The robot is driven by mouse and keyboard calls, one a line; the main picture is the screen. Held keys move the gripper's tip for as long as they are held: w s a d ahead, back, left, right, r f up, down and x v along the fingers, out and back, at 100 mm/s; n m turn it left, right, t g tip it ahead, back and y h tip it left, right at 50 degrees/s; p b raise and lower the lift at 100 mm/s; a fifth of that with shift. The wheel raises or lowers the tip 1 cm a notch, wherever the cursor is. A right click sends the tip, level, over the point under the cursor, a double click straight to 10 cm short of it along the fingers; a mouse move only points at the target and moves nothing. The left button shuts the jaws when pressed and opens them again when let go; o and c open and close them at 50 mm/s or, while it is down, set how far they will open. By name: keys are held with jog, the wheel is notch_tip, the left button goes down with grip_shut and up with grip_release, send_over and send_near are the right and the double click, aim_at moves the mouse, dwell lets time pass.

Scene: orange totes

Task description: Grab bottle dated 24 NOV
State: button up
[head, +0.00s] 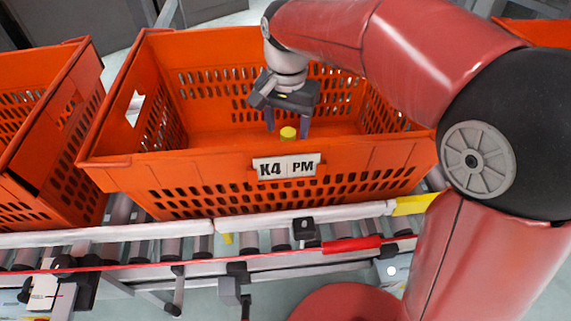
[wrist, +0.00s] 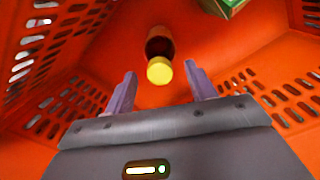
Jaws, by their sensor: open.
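In the wrist view my gripper (wrist: 160,85) is open and empty, the bottle lying just beyond the gap between the fingertips.
The orange tote (head: 200,172) has perforated walls around my gripper. A green box (wrist: 225,5) lies at the top edge of the wrist view. Another orange tote (head: 40,130) stands to the left. A roller conveyor (head: 180,245) runs along the front.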

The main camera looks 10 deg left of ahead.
aim_at(288, 132)
notch_tip(288, 132, down, 4)
jog(key=shift+w+d+r, duration=0.1)
jog(key=shift+r, duration=0.15)
grip_shut()
dwell(0.3)
